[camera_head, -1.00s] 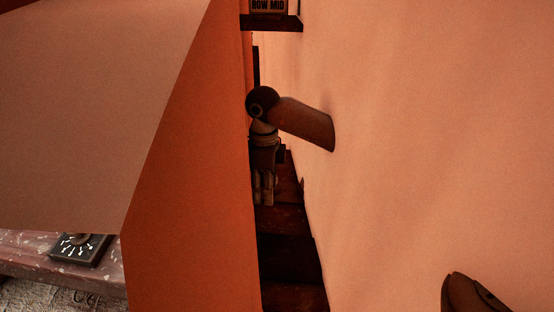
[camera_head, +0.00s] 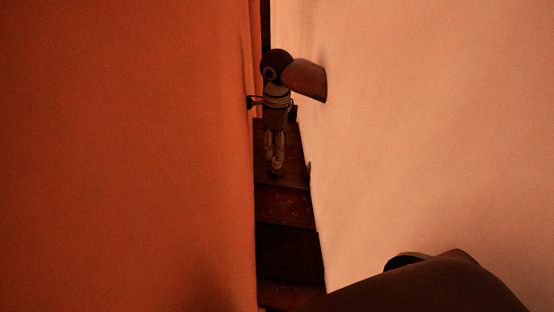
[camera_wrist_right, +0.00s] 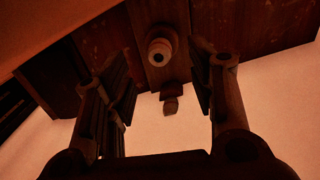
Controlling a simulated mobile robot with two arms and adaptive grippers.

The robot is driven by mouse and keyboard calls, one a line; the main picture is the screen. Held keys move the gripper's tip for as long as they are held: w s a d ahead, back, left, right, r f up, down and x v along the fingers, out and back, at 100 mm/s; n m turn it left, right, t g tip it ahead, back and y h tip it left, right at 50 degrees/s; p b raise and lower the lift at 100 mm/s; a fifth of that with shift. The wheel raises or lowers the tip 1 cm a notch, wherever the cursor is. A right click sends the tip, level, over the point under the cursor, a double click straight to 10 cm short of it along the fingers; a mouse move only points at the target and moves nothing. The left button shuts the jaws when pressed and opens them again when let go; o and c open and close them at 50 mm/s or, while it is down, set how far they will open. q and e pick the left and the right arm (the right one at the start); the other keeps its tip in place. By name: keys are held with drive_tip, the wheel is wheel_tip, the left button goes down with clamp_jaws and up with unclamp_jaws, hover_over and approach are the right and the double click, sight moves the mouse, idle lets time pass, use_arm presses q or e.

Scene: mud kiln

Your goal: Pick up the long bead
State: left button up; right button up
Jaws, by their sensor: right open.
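My right gripper (camera_head: 275,158) hangs fingers-down in the narrow gap between two large surfaces in the head view. In the right wrist view my right gripper (camera_wrist_right: 160,62) is open, with one finger at each side. A short-looking cylinder with a pale ring and a dark hole in its end, likely the long bead (camera_wrist_right: 160,50), shows between the fingers, apart from both. It is seen nearly end-on, so its length is hidden. In the head view I cannot make out the bead clearly. My left gripper is not in view.
An orange surface (camera_head: 130,150) fills the left and a pale surface (camera_head: 420,130) the right, leaving a narrow gap. Dark wooden steps or boards (camera_head: 285,207) lie in it. In the right wrist view a small dark object (camera_wrist_right: 170,104) shows below the cylinder; dark boards (camera_wrist_right: 255,30) fill the top.

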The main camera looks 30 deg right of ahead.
sight(277, 163)
drive_tip(key=shift+f+p, duration=0.35)
drive_tip(key=shift+f, duration=0.35)
drive_tip(key=f, duration=0.1)
drive_tip(key=f+p, duration=0.1)
drive_tip(key=f, duration=0.1)
drive_tip(key=shift+s+a+f+p, duration=0.15)
drive_tip(key=shift+s+f+p, duration=0.1)
drive_tip(key=shift+s+p, duration=0.05)
drive_tip(key=shift+f, duration=0.45)
drive_tip(key=c, duration=0.9)
